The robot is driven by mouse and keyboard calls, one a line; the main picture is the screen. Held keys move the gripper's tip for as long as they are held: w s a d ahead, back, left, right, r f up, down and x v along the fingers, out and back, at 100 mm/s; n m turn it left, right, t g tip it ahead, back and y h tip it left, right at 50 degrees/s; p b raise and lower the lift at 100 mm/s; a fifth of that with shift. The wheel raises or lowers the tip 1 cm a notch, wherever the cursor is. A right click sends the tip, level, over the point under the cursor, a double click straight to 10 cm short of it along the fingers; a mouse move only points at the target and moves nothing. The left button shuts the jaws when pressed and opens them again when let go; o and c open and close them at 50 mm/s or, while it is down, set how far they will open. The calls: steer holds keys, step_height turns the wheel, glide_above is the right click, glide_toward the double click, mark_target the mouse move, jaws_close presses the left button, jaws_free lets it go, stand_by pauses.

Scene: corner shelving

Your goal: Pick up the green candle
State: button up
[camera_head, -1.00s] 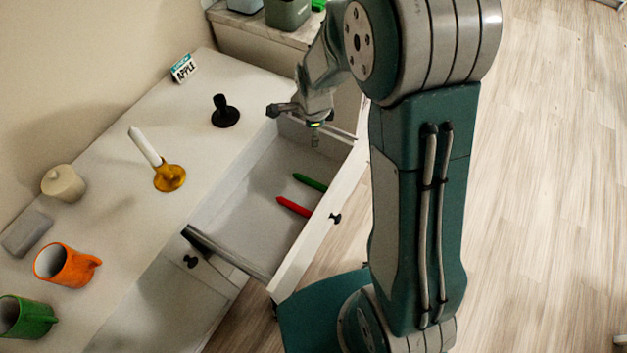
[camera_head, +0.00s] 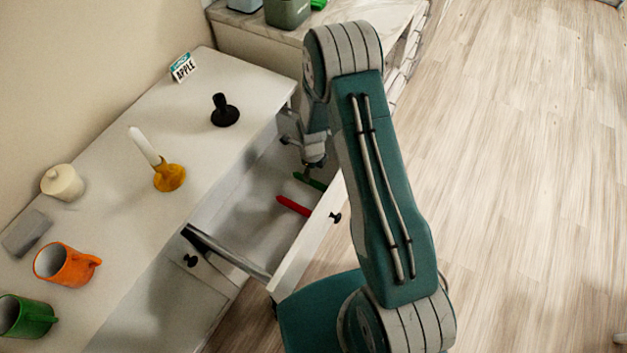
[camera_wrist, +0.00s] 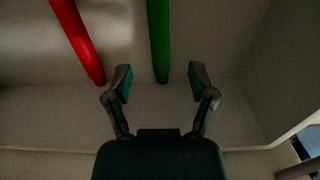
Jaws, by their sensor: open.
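The green candle (camera_head: 312,181) lies in the open drawer (camera_head: 250,213), partly hidden by my gripper in the head view. In the wrist view the green candle (camera_wrist: 159,40) runs up from between my fingertips, its near end close to their level. My gripper (camera_wrist: 160,82) is open, with one finger on each side of the candle's line. The fingers look apart from the candle. In the head view my gripper (camera_head: 310,170) is down at the drawer, over the candle. I cannot tell the exact height gap.
A red candle (camera_head: 293,206) lies beside the green one, left of my gripper in the wrist view (camera_wrist: 78,40). Drawer walls stand close around. On the top are a gold holder with white candle (camera_head: 169,178), a black holder (camera_head: 225,112) and mugs (camera_head: 66,265).

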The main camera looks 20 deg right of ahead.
mark_target(312, 180)
steer(key=shift+f, duration=3.1)
jaws_close()
